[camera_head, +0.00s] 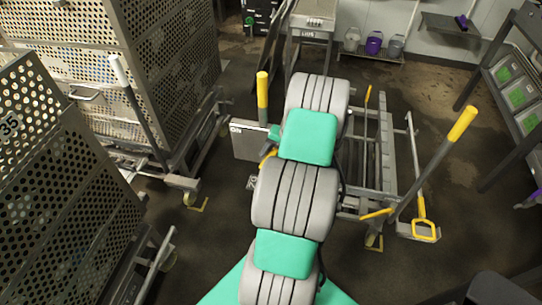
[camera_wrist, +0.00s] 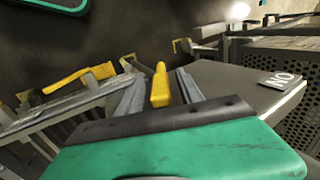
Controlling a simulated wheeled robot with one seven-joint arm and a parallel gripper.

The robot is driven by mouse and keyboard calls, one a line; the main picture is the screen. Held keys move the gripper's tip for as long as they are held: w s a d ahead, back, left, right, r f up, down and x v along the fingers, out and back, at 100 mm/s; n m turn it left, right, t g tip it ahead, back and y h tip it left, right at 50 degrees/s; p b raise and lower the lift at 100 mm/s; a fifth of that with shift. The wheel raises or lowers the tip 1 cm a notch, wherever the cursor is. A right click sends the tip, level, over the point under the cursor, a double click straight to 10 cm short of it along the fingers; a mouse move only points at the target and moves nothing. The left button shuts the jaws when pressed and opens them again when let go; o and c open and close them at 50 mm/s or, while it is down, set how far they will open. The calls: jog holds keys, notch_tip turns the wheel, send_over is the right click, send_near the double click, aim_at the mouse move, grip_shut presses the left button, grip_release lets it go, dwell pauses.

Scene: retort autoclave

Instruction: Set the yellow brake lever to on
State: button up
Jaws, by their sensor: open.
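The yellow brake lever (camera_wrist: 160,86) shows in the wrist view, between the two grey fingers of my gripper (camera_wrist: 158,92). The fingers are apart, one on each side of it. I cannot tell whether they touch it. A grey plate (camera_wrist: 230,82) lies to its right, with an ON label (camera_wrist: 282,80) near its far end. In the head view the plate (camera_head: 248,143) shows left of my arm, with a small yellow part (camera_head: 268,157) at its lower right edge. My arm hides most of the gripper there.
A grey wheeled frame (camera_head: 385,150) stands right of my arm, with tall yellow-tipped handles (camera_head: 462,122) and a yellow loop (camera_head: 424,231). Another yellow-tipped handle (camera_head: 262,95) rises behind the plate. Perforated cages (camera_head: 150,60) crowd the left. Open floor lies at the lower right.

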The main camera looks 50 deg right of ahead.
jog(key=v, duration=0.7)
jog(key=shift+b, duration=0.4)
jog(key=shift+r, duration=0.1)
jog(key=shift+c, duration=0.2)
